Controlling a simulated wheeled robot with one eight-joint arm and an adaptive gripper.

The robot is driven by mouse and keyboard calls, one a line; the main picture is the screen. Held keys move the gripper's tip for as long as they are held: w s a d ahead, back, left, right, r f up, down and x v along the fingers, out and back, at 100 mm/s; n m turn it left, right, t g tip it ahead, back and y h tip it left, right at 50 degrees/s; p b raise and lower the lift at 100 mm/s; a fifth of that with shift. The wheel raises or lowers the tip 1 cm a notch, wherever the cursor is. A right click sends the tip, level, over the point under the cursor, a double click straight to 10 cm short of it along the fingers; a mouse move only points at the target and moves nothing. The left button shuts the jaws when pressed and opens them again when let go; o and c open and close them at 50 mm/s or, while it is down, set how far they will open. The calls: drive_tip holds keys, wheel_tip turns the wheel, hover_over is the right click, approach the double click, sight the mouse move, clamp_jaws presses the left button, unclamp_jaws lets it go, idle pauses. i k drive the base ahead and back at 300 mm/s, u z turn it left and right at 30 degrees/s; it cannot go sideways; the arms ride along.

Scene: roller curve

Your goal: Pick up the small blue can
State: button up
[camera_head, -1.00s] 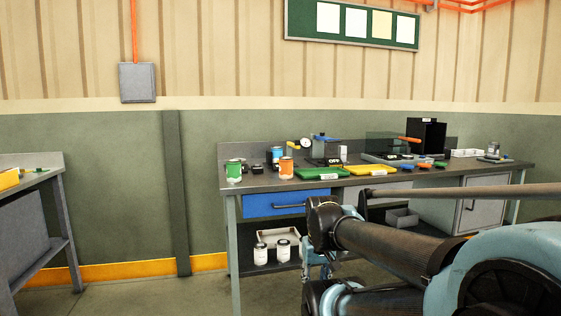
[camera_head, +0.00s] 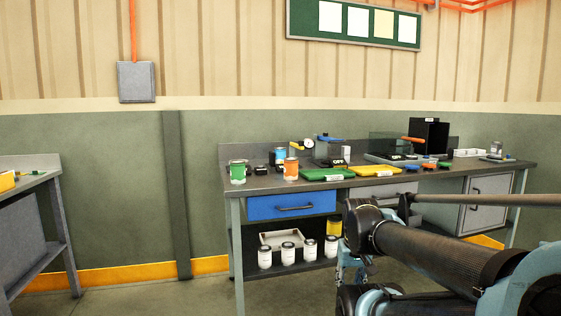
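The small blue can (camera_head: 279,155) stands on the grey workbench (camera_head: 215,190), toward its left end. It is upright, behind and left of the orange can (camera_head: 291,170), which stands close to it in the picture. A larger green can (camera_head: 238,172) stands to its left. My arm comes in from the lower right. A pale blue part at its end (camera_head: 352,262) hangs below a dark joint, in front of the bench. It is well below and right of the blue can and apart from it. I cannot make out its fingers.
Green (camera_head: 327,175) and yellow (camera_head: 374,171) trays lie right of the cans. A dial gauge device (camera_head: 307,146) stands behind. A blue drawer (camera_head: 291,204) sits below the top. White cans (camera_head: 265,257) and a yellow can (camera_head: 333,249) stand on the shelf. Floor at left is clear.

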sight(279, 152)
drive_tip(key=i, duration=1)
